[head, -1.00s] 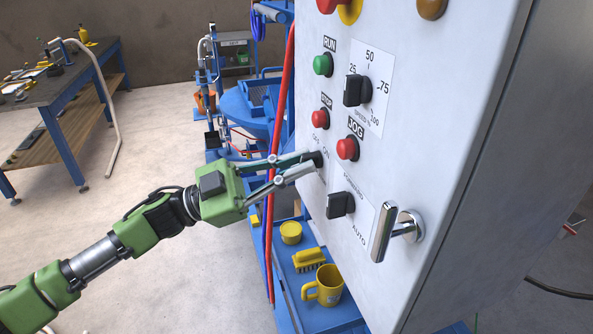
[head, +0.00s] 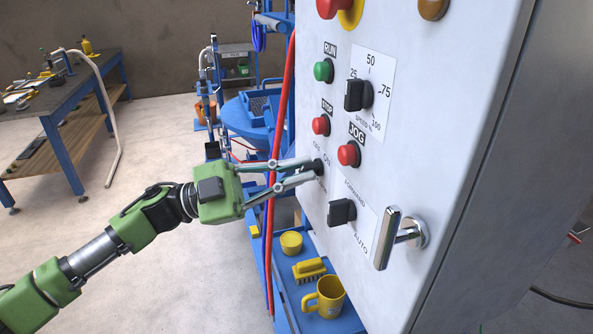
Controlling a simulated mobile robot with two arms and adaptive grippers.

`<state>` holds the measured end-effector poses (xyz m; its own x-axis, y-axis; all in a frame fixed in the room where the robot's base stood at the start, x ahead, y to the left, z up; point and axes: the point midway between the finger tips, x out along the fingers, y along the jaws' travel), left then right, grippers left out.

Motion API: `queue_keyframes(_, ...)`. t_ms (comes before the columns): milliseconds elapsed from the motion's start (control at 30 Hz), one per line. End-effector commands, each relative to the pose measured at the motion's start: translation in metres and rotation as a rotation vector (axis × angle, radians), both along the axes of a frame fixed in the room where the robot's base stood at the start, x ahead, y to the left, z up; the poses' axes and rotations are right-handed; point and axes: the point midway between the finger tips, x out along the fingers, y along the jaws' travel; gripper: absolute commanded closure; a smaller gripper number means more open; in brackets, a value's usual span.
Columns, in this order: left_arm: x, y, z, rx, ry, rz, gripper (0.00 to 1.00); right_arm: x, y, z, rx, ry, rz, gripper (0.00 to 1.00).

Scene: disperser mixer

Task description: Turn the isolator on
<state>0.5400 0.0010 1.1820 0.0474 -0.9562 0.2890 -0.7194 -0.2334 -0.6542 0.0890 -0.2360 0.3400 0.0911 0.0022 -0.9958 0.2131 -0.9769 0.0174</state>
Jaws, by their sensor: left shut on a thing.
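The isolator (head: 319,167) is a small black rotary knob on the light grey panel, below the STOP button. Its OFF and ON labels are printed just above it. My left gripper (head: 312,171), green with slim grey fingers, comes in from the left and is shut on the knob. The fingertips hide part of it, so which label it points to cannot be told. My right gripper is not in view.
Close by on the panel (head: 450,120) are the red STOP button (head: 321,125), red JOG button (head: 349,155), black speed knob (head: 358,95), black selector (head: 341,212) and metal door handle (head: 387,238). A red hose (head: 274,190) runs upright behind the gripper. A yellow mug (head: 325,298) stands on the blue shelf below.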

Motion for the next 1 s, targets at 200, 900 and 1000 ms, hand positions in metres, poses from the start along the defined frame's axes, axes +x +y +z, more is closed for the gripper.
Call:
queue_keyframes(200,0.0,0.0,0.001,-0.001,-0.002,0.001,0.75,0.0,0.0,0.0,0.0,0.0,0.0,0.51)
queue_keyframes(900,-0.003,0.074,-0.023,0.001,0.001,0.004,0.75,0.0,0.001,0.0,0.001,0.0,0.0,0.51)
queue_keyframes(1000,-0.004,0.092,-0.028,0.001,0.0,0.004,0.75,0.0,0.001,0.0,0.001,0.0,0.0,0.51)
